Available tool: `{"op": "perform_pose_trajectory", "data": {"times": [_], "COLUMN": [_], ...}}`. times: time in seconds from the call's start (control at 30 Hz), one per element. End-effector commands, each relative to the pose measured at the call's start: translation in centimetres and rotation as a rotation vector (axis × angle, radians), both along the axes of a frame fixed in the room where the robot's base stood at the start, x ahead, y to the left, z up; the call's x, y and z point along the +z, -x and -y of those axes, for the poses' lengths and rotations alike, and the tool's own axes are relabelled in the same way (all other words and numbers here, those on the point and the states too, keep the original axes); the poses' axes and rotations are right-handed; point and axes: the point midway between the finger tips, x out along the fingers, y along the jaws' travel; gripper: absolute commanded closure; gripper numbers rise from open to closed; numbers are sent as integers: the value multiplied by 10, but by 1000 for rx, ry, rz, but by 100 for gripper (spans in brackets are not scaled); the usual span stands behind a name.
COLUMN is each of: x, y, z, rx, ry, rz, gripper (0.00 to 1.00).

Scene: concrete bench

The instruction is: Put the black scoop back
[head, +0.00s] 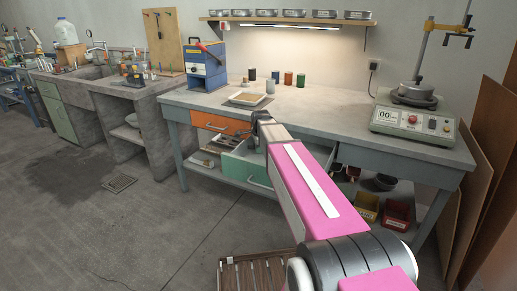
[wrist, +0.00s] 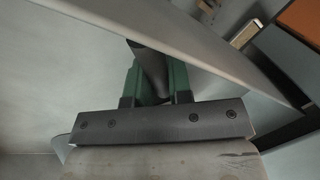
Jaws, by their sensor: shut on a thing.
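In the wrist view my gripper (wrist: 153,85) has its green fingers closed on a dark rod-like part, which I take to be the black scoop (wrist: 150,62). Its far end runs up towards a pale grey diagonal edge (wrist: 170,35), and the rest of it is hidden. In the head view my gripper (head: 258,118) is at the bench's front edge, above an open green drawer (head: 236,167). The scoop cannot be made out clearly there. I cannot tell whether it touches the drawer.
The grey bench (head: 330,105) holds a white tray (head: 247,98), several small coloured jars, a blue device (head: 205,66) and a scale-like machine (head: 413,120). An orange drawer front (head: 220,123) is left of my gripper. Red and yellow bins (head: 397,213) stand on the lower shelf.

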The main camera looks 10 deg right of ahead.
Motion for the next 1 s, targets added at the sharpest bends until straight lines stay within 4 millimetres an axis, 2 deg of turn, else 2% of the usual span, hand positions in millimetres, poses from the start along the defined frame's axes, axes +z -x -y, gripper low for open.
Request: {"op": "perform_pose_trajectory", "data": {"times": [0.07, 0.1, 0.17, 0.57, 0.77, 1.0], "x": [-2, -2, -2, 5, 32, 73], "y": [0, 0, 0, 1, 7, 16], "z": [0, 0, 0, 0, 1, 2], "rx": [0, 0, 0, 0, 0, 0], "ry": [0, 0, 0, 0, 0, 0], "rz": [0, 0, 0, 0, 2, 2], "gripper": [100, 71, 55, 55, 55, 55]}}
